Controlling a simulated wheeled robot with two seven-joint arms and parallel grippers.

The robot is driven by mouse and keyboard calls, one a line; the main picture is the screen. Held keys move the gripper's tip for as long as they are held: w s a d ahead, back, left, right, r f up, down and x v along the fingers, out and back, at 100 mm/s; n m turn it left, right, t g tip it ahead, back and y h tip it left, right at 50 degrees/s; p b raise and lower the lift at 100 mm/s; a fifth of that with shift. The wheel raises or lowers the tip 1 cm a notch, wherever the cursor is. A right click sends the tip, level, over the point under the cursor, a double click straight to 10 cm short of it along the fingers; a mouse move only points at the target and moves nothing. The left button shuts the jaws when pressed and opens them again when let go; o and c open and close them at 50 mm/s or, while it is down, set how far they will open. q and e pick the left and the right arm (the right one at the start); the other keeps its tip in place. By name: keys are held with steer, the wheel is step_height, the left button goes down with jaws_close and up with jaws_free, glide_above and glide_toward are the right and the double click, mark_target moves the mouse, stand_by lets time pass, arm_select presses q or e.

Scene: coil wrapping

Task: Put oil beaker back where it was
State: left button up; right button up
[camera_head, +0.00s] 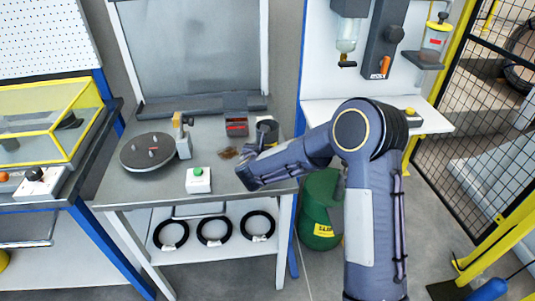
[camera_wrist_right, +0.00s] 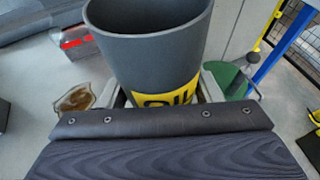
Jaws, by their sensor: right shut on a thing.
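The oil beaker (camera_head: 267,127) is a dark grey cup near the right edge of the grey worktable (camera_head: 120,192). In the right wrist view the beaker (camera_wrist_right: 150,55) looks upright, with a yellow "OIL" label low on its side. My right gripper (camera_wrist_right: 160,92) is shut around its lower part, one finger on each side. In the head view my right forearm hides most of the gripper and part of the beaker. I cannot tell whether the beaker's base touches the tabletop. My left gripper is not in view.
A brown spill (camera_head: 228,153) lies just left of the beaker. A red-and-grey box (camera_head: 236,126), a green-button box (camera_head: 198,180) and a round turntable (camera_head: 148,152) share the table. A green barrel (camera_head: 318,215) stands right of it. A white shelf (camera_head: 430,118) is at right.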

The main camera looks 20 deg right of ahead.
steer(key=f, duration=0.3)
steer(key=shift+w+d+f, duration=0.1)
steer(key=shift+w+f, duration=0.1)
steer(key=shift+f, duration=0.05)
steer(key=shift+f, duration=0.15)
steer(key=o, duration=1.1)
steer(key=shift+o, duration=0.2)
